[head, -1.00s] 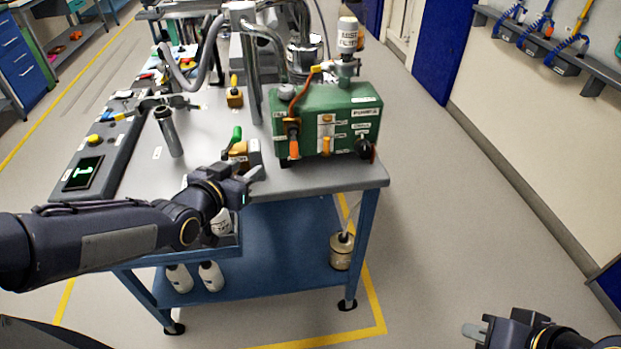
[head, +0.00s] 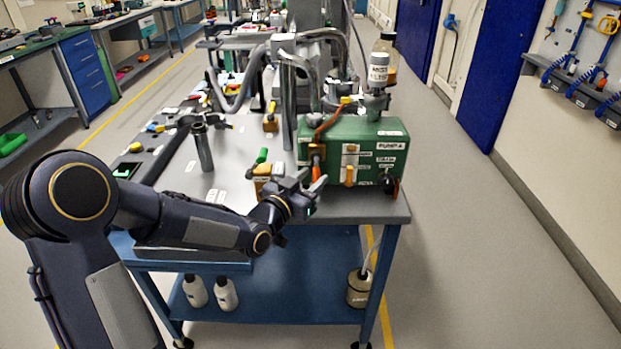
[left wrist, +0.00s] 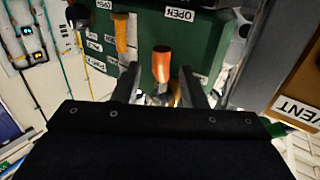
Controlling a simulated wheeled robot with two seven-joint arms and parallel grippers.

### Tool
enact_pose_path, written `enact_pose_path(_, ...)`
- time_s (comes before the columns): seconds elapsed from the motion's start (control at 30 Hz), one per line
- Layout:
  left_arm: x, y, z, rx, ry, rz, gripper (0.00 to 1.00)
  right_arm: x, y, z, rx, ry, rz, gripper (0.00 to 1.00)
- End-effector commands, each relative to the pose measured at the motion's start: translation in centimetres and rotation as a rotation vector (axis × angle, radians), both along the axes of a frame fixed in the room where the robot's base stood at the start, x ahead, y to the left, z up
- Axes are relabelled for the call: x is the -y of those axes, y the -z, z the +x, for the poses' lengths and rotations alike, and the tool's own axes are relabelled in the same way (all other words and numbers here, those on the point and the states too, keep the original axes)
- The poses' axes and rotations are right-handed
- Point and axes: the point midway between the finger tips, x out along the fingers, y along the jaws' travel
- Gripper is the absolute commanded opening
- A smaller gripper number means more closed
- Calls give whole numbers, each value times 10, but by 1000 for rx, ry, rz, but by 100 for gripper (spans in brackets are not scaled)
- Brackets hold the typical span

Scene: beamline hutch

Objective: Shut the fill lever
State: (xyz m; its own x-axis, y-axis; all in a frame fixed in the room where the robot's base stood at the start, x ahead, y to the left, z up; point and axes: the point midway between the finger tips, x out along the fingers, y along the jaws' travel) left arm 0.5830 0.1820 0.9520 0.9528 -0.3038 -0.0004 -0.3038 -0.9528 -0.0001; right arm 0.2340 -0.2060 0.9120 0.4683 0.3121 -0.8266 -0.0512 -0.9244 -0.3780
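A green pump box (head: 340,150) stands on the cart's front right part. An orange-red lever handle (head: 316,170) hangs at the left of its front, and a yellow-orange handle (head: 350,170) is beside it. No fill label is legible, so I cannot tell which lever is the fill lever. My left gripper (head: 311,184) is just in front of the orange-red handle. In the left wrist view the gripper's fingers (left wrist: 158,88) are open, with the orange-red handle (left wrist: 162,62) ahead, between them in the picture; contact is unclear. My right gripper is out of view.
A brass block with a green handle (head: 262,157) stands just left of my left gripper; a block labelled VENT (left wrist: 302,95) shows in the left wrist view. Metal pipes (head: 288,95) rise behind. The floor right of the cart (head: 470,250) is clear.

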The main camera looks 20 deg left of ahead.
Motion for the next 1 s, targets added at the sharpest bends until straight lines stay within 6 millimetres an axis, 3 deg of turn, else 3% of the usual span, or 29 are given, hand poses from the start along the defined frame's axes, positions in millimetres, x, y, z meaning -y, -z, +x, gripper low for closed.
enact_pose_path(0.23,0,0,1,0,0,0,39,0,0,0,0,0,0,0)
enact_pose_path(0.53,0,0,1,-1,0,0,0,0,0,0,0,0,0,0)
enact_pose_path(1.0,-1,-1,0,-9,0,33,0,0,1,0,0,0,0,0)
